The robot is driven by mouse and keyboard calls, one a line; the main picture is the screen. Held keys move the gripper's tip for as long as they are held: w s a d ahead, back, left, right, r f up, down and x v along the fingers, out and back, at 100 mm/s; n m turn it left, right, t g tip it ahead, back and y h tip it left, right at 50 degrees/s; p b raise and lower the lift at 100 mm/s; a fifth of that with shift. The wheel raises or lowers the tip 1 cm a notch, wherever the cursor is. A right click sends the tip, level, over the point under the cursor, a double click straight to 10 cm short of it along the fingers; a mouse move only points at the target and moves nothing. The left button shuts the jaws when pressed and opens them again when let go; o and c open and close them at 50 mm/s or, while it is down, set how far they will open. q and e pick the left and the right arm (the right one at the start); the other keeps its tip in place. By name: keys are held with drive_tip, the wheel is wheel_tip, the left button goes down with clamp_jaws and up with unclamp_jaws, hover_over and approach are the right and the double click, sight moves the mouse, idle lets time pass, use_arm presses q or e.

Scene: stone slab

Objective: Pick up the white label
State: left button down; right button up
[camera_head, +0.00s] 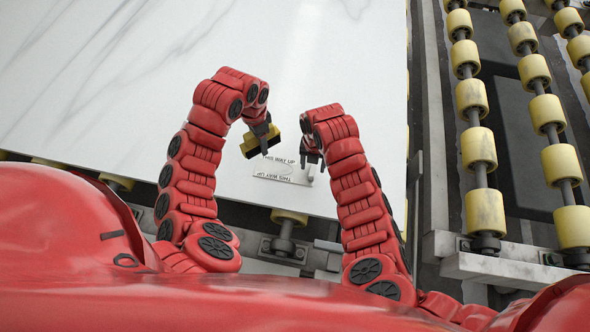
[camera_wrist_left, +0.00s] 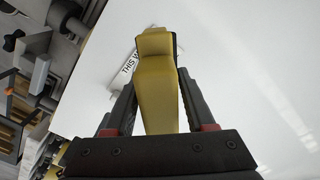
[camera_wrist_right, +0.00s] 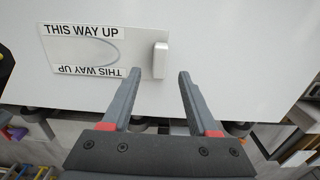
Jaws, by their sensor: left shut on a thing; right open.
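The white label (camera_head: 284,172) lies flat on the slab near its front edge, with "THIS WAY UP" printed along two opposite sides. In the right wrist view the label (camera_wrist_right: 75,52) has a faint oval outline, and a small white upright tab (camera_wrist_right: 160,60) stands at its right end. My right gripper (camera_head: 311,160) is open and empty above the slab, close to the tab. My left gripper (camera_head: 267,136) is shut on a yellow block (camera_wrist_left: 157,88) with a dark side, which partly hides the label in the left wrist view.
The white veined stone slab (camera_head: 150,60) fills most of the head view and is otherwise clear. Its front edge lies just in front of the label. Yellow rollers (camera_head: 478,148) on a metal conveyor frame run along the right, beyond the slab's edge.

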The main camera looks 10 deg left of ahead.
sight(312, 170)
drive_tip(key=shift+f, duration=1.8)
drive_tip(key=shift+w, duration=0.1)
clamp_jaws()
